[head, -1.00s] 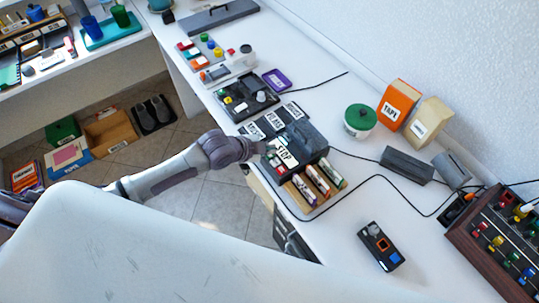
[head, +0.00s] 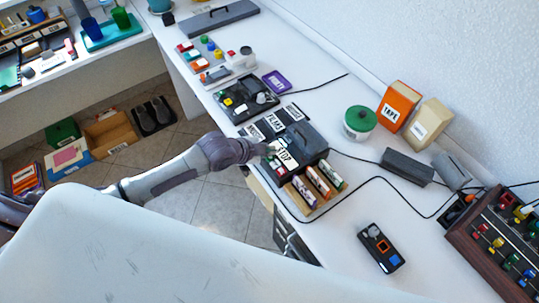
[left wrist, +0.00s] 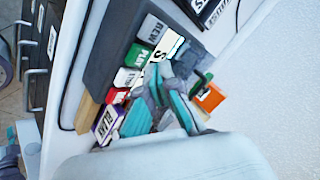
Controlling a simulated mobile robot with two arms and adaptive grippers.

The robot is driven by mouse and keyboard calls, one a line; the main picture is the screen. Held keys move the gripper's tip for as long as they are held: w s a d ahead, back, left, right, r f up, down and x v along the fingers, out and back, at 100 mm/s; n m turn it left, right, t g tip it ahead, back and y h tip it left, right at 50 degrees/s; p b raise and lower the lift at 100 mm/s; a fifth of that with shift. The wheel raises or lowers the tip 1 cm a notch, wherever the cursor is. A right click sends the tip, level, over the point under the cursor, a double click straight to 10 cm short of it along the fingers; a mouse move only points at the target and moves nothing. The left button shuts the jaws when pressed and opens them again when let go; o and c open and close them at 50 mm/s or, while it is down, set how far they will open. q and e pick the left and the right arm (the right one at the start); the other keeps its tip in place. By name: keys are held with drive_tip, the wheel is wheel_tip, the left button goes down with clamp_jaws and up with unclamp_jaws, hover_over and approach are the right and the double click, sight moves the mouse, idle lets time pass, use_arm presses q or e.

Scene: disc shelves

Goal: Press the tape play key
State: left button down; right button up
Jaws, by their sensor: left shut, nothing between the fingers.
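The dark tape player (head: 305,140) sits on the white counter, with its row of keys facing my left arm. In the left wrist view I see a grey REW key (left wrist: 156,30), a green PLAY key (left wrist: 137,56), a white key (left wrist: 127,77) and a red key (left wrist: 117,96). My left gripper (head: 268,150) is shut and empty at the player's key side. In the left wrist view the fingertips (left wrist: 153,74) are close beside the green and white keys; I cannot tell whether they touch. A white STOP label (head: 286,158) is partly covered by the gripper. My right gripper is not in view.
Several cassettes stand in a wooden holder (head: 299,199) in front of the player. A dark device with knobs (head: 246,99) lies behind it. A green-lidded jar (head: 359,122) and an orange TAPE box (head: 397,105) stand to the right. A black cable runs over the counter.

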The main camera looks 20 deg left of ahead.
sight(268, 158)
use_arm(q)
drive_tip(key=shift+f, duration=0.1)
drive_tip(key=shift+f, duration=0.3)
drive_tip(key=shift+f+b, duration=0.3)
drive_tip(key=shift+f, duration=0.15)
idle(0.7)
drive_tip(key=shift+r, duration=0.1)
drive_tip(key=shift+r+p, duration=0.75)
drive_tip(key=shift+p, duration=0.2)
wheel_tip(268, 158, up, 5)
drive_tip(key=p, duration=0.5)
